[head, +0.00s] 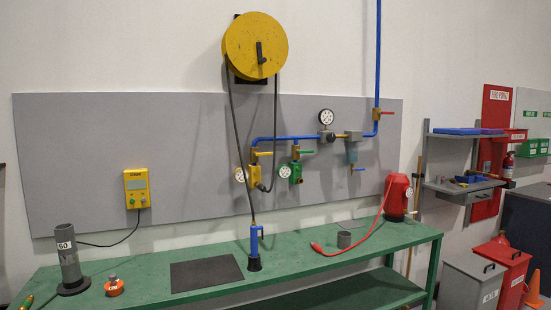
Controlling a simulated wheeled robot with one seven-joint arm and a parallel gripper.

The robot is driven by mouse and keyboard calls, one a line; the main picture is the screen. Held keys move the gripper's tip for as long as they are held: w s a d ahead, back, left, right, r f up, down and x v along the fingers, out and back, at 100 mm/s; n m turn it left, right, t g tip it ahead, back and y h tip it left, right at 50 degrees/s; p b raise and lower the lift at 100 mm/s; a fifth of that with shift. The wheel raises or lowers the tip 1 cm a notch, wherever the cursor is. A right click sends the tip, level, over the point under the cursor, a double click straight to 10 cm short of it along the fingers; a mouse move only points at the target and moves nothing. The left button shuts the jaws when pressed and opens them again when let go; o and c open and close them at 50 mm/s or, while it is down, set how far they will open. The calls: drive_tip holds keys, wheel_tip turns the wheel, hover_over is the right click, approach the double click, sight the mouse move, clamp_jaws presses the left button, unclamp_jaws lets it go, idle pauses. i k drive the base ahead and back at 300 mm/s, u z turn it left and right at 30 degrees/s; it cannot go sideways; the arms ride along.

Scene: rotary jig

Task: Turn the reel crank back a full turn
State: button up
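The reel (240,47) is a large yellow disc mounted high on the white wall, above the grey back panel. Its crank (260,52) is a short dark handle standing out from the face, a little right of and below the disc's middle. A dark hose hangs from the reel, one run going down to a blue tool (254,245) that stands in a black base on the bench. My gripper is not in view, so nothing of it shows near the crank.
A green bench (130,280) runs below the panel (80,150). Blue pipe, regulators and gauges (326,117) sit on the panel right of the hose. A grey tube (68,255), black mat (205,273) and red canister (397,195) stand on the bench. Shelves and bins are at right.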

sight(261, 60)
drive_tip(key=u, duration=0.1)
drive_tip(key=i, duration=1.7)
drive_tip(key=u, duration=0.15)
